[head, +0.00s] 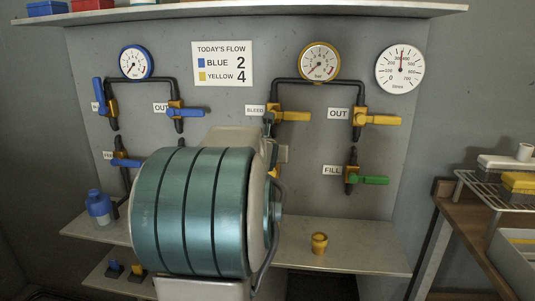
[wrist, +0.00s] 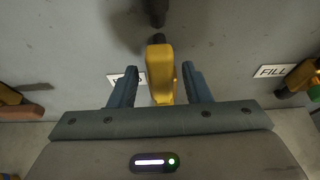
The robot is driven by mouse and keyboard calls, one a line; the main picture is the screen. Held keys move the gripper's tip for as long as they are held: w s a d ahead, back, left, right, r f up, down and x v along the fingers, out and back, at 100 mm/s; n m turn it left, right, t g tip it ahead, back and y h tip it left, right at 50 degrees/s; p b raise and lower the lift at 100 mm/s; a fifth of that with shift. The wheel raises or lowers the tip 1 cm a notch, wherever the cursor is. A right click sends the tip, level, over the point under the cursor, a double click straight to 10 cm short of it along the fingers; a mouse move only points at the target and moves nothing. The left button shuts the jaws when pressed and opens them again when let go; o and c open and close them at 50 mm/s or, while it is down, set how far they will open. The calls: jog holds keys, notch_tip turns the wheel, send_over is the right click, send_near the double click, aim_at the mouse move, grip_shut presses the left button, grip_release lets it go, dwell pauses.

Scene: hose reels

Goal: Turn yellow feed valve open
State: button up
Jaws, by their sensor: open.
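The yellow feed valve's handle (wrist: 160,75) shows in the wrist view, upright in the picture and roughly in line with the dark pipe above it. My gripper (wrist: 160,72) is open, with one blue-grey finger on each side of the handle. Small gaps show between the handle and both fingers, so it is not clamped. A white label behind the left finger is mostly covered and unreadable. In the head view my arm covers most of this valve; only a bit of yellow (head: 274,172) shows beside it. My gripper's fingers are hidden there.
The fill valve with a green handle (head: 372,180) is to the right. Above are the yellow bleed (head: 292,116) and out (head: 380,120) handles, pointing right. A small yellow fitting (head: 319,243) stands on the shelf (head: 350,258). Blue valves are on the left.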

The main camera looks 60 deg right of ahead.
jog(key=p+v, duration=0.3)
jog(key=v, duration=0.9)
jog(key=shift+s+a, duration=0.2)
jog(key=shift+a, duration=0.15)
jog(key=shift+r, duration=0.1)
jog(key=w+a+m+y+p, duration=0.4)
jog(key=a+m, duration=0.3)
jog(key=a, duration=0.4)
jog(key=w+a+m+y+p, duration=0.2)
jog(key=w+a+m+p, duration=0.35)
jog(key=a, duration=0.55)
jog(key=s+a+f+m+g+y+p, duration=0.1)
jog(key=s+a+m+y+p, duration=0.2)
jog(key=a, duration=0.7)
jog(key=s+a+f+m+g+y+p, duration=0.1)
jog(key=s+a+m+y+p, duration=0.2)
jog(key=a+m, duration=0.4)
jog(key=s+a, duration=0.1)
jog(key=a, duration=0.2)
jog(key=shift+a, duration=0.35)
jog(key=shift+s, duration=0.1)
